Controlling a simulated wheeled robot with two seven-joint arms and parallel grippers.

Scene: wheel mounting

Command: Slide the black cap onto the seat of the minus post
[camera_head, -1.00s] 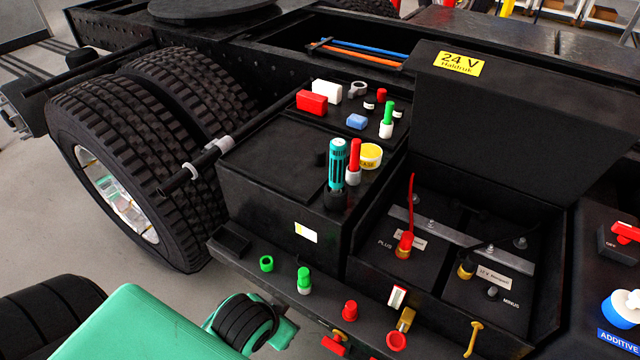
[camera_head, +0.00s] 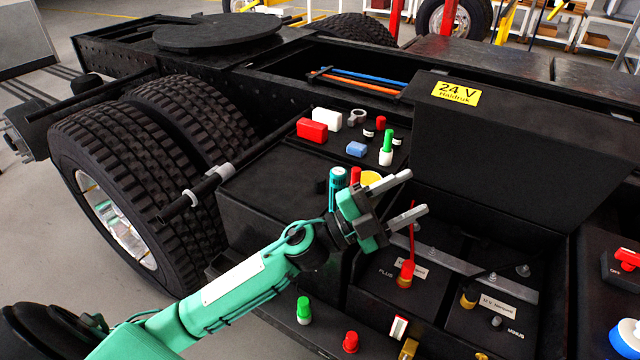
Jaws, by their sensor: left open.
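The minus post (camera_head: 467,299) is a brass-coloured terminal in the open battery box, with a black cable at its top. A small dark grey-black piece (camera_head: 496,321), which looks like the black cap, stands just right of it, by the MINUS label. My left gripper (camera_head: 417,192) reaches in from the lower left. Its two grey fingers are apart with nothing between them, pointing right, above and left of the minus post. The left gripper is well away from the cap. My right gripper is not in view.
The plus post with its red cap (camera_head: 405,272) and red cable stands left of the minus post. The raised black lid (camera_head: 530,150) rises behind the box. Bottles and small blocks, including a red block (camera_head: 312,131), stand on the black box at left.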

